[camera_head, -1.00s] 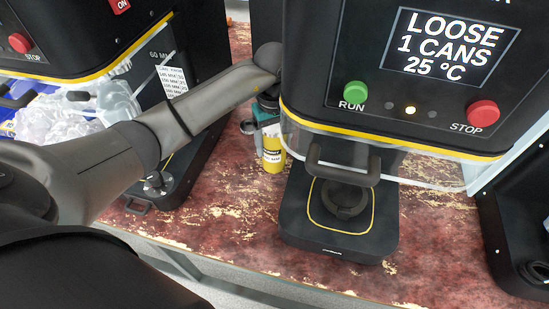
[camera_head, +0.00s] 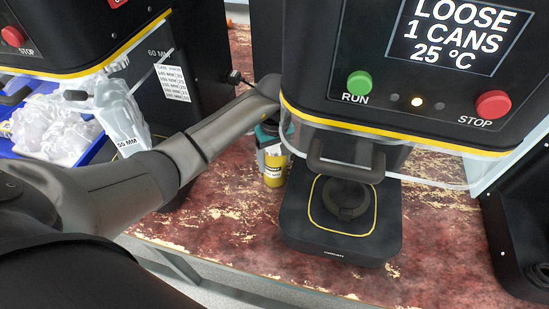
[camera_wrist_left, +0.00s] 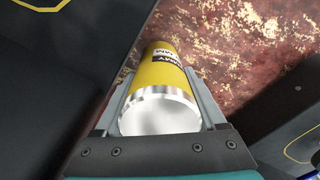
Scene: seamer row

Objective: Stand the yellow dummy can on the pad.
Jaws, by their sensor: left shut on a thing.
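The yellow dummy can (camera_head: 274,172) has a dark label and a bare metal end. It is beside the front machine, just left of its base, and its upper part is hidden by my left gripper (camera_head: 270,146). In the left wrist view the can (camera_wrist_left: 162,72) lies between the two fingers of my left gripper (camera_wrist_left: 165,95), which is shut on it. Whether the can touches the table is unclear. The pad (camera_head: 341,198) is the dark round seat inside the yellow outline on the machine's base. My right gripper is not in view.
The machine has a screen reading LOOSE 1 CANS 25 °C, a green RUN button (camera_head: 359,84) and a red STOP button (camera_head: 493,104). A clear guard with a dark handle (camera_head: 345,158) hangs over the pad. A blue tray (camera_head: 97,149) with clear bags is at left.

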